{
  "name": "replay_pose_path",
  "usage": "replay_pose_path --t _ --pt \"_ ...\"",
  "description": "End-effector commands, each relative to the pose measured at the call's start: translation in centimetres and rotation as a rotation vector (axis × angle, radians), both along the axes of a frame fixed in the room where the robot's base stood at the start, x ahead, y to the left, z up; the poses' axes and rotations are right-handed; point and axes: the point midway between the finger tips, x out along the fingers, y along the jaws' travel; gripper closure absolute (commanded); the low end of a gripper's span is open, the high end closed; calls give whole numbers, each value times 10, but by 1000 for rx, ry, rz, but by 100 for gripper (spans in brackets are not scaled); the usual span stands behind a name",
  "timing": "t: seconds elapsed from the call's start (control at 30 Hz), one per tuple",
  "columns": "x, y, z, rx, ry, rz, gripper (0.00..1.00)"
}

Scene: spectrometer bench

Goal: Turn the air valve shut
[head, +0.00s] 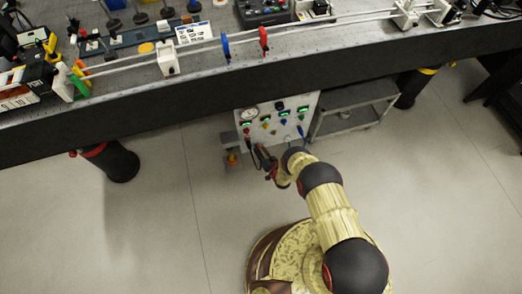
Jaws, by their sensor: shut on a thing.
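A light grey control panel (277,115) stands below the bench's front edge. It carries a round gauge (249,114), several green-lit displays and several small coloured knobs. My gripper (257,153) is at the panel's lower left, beside its front face, and is shut. The thing between its fingers is too small and too covered to make out.
A grey cart (350,108) stands right of the panel. Black bench legs stand at left (115,161) and right. Floor around is clear.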

Motion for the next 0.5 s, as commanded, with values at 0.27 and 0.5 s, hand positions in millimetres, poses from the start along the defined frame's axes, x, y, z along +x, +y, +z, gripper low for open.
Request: replay_pose_path --t 0.27,0.5 --pt "-2 4 1 -253 -70 2 100" --pt "-2 7 1 -470 -136 2 100"
